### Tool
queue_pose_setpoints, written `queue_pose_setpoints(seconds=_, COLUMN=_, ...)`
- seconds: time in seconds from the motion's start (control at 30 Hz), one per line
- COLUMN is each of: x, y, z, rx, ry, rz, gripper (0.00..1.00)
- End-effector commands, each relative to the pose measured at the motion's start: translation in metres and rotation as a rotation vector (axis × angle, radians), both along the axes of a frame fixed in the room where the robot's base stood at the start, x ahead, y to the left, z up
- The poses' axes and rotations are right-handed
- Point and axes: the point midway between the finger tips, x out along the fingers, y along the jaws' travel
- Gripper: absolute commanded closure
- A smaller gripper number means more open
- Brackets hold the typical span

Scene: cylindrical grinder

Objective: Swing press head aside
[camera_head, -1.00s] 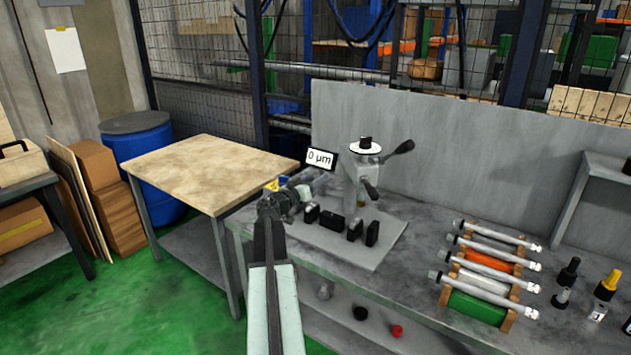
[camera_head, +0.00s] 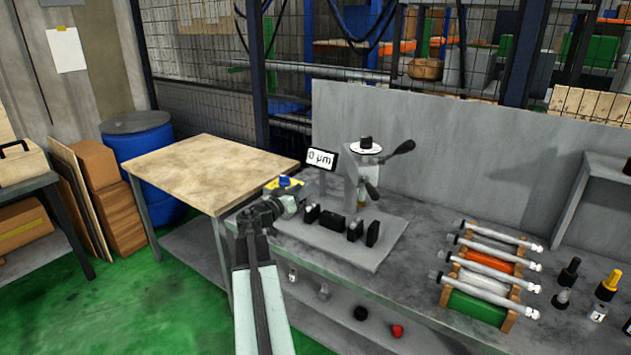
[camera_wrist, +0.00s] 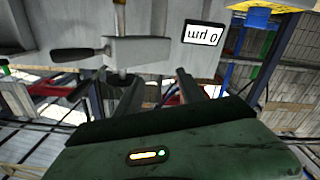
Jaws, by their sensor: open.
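The press head (camera_head: 364,160) is a grey block on an upright at the middle of the bench fixture, with a white dial and black knob on top. Its black lever (camera_head: 398,149) points right. My gripper (camera_head: 290,203) is left of the press head and apart from it, near the front left of the fixture plate. In the wrist view the picture is upside down; the two dark fingers of my gripper (camera_wrist: 160,82) are spread with nothing between them. Beyond them show the grey press head (camera_wrist: 138,52) and the lever (camera_wrist: 74,54).
A display reading 0 µm (camera_head: 320,159) stands between my gripper and the press head. Several black blocks (camera_head: 353,230) stand on the fixture plate (camera_head: 345,252). A rack of cylinders (camera_head: 490,272) lies to the right. The wooden table (camera_head: 205,170) at left is bare.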

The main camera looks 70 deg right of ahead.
Motion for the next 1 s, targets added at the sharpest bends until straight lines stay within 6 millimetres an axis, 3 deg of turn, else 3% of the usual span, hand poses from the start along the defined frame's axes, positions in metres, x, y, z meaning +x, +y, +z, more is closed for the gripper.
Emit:
queue_pose_setpoints(seconds=0.03, x=0.0, y=0.0, z=0.0, rx=0.0, ry=0.0, rz=0.0, gripper=0.57)
queue_pose_setpoints(seconds=0.2, x=-0.003, y=0.0, z=0.0, rx=0.037, ry=0.14, rz=-0.012, gripper=1.0)
queue_pose_setpoints(seconds=0.37, x=-0.026, y=0.004, z=-0.006, rx=0.225, ry=0.604, rz=-0.114, gripper=1.0)
queue_pose_setpoints(seconds=0.63, x=-0.064, y=0.013, z=-0.014, rx=0.812, ry=1.43, rz=-0.209, gripper=1.0)
queue_pose_setpoints(seconds=0.8, x=-0.078, y=0.023, z=-0.009, rx=1.227, ry=1.82, rz=-0.107, gripper=1.0)
queue_pose_setpoints(seconds=1.0, x=-0.08, y=0.034, z=0.015, rx=1.647, ry=2.112, rz=0.157, gripper=1.0)
